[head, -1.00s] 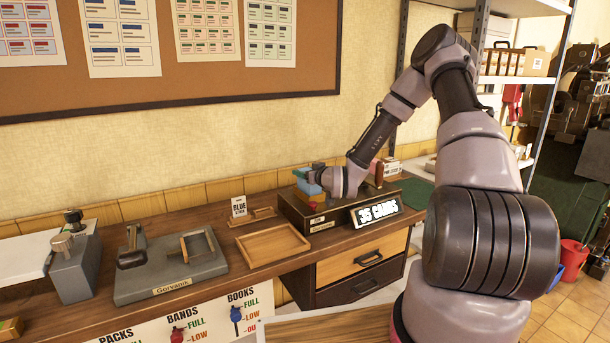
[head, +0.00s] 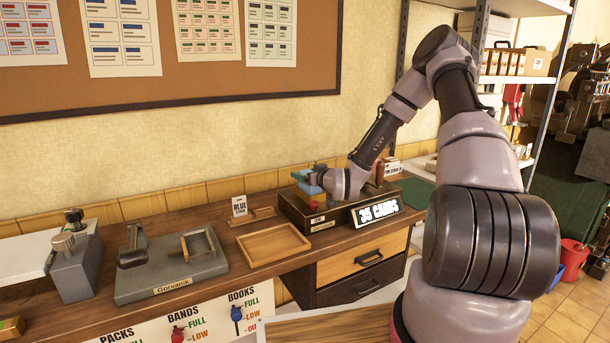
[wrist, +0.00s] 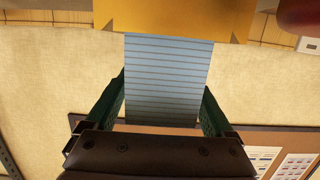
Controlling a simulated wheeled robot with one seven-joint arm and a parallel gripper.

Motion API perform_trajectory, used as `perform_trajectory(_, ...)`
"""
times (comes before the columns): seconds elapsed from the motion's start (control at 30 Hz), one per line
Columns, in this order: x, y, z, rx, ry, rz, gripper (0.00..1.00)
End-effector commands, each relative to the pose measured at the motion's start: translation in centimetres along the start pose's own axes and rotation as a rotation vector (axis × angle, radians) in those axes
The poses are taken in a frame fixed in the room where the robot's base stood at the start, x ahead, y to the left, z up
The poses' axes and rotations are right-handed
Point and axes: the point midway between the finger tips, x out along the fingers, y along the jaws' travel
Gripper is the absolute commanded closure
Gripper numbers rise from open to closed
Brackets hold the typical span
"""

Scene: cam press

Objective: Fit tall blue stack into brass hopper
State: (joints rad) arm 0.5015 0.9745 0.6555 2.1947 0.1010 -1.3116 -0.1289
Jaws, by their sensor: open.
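The tall blue stack (wrist: 168,80), banded with thin lines, stands between the two green fingers of my gripper (wrist: 163,105) in the wrist view, which looks upside down. The fingers are open, one along each side of the stack; any contact is too fine to tell. The brass hopper (wrist: 180,18) is a yellow block at that view's top edge, meeting the stack's end. I cannot tell how deep the stack sits in it. In the head view a little of the blue stack (head: 311,188) shows beside my gripper, above the dark press box; my wrist hides the hopper there.
A grey fixture (head: 170,270) stands further left. A metal shelf (head: 510,80) rises behind my arm.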

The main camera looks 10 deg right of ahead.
Motion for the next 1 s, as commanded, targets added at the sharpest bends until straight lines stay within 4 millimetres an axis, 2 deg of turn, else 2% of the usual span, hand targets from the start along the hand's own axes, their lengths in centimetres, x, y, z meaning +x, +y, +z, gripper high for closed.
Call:
perform_trajectory(0.3, -6.7, 0.1, 0.0, 0.0, -0.001, 0.002, 0.13)
perform_trajectory(0.5, -9.9, 0.1, 0.0, -0.001, 0.0, 0.002, 0.13)
perform_trajectory(0.77, -11.2, 0.2, -0.4, -0.019, -0.045, -0.001, 0.13)
perform_trajectory(0.87, -11.5, 0.7, -1.1, -0.043, -0.127, 0.004, 0.13)
perform_trajectory(1.0, -12.8, 1.8, -3.0, -0.066, -0.272, 0.045, 0.13)
